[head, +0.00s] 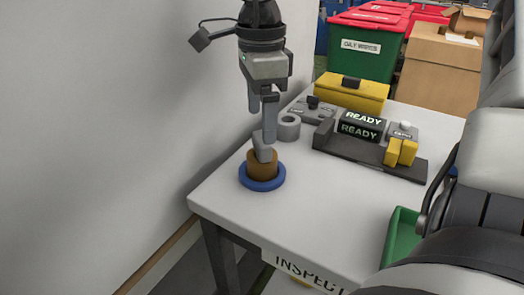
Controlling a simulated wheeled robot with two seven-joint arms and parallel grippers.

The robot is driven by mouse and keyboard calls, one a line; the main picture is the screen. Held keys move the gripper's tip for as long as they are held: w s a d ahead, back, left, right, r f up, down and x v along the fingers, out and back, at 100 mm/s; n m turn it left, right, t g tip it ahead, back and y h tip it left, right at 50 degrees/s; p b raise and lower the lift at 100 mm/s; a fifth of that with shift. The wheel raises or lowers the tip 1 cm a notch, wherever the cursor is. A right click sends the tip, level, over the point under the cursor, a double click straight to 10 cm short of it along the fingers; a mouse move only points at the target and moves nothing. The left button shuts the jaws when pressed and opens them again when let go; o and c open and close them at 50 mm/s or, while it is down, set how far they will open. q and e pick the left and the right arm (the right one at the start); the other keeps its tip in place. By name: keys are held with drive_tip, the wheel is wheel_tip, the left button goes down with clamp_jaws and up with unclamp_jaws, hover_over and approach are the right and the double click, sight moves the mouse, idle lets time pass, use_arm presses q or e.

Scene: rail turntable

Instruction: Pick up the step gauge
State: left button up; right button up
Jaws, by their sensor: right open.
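What looks like the step gauge is a stepped round piece, with a brown upper part (262,172) on a wider blue disc (248,184). It stands upright near the left edge of the white table. My right gripper (263,148) points straight down over it, open, with its grey fingertips at the top of the brown part. The fingers overlap in this view and hide part of the top, so I cannot tell whether they touch it. My left gripper is not in view.
A grey ring (288,128) stands just behind the gripper. A green tray (402,236) is at the right front. The front middle table (320,215) is clear.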

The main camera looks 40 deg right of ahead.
sight(264, 152)
drive_tip(key=shift+d+f, duration=0.15)
drive_tip(key=shift+f, duration=2.5)
drive_tip(key=c, duration=1.2)
drive_tip(key=shift+r, duration=0.1)
drive_tip(key=shift+c, duration=0.2)
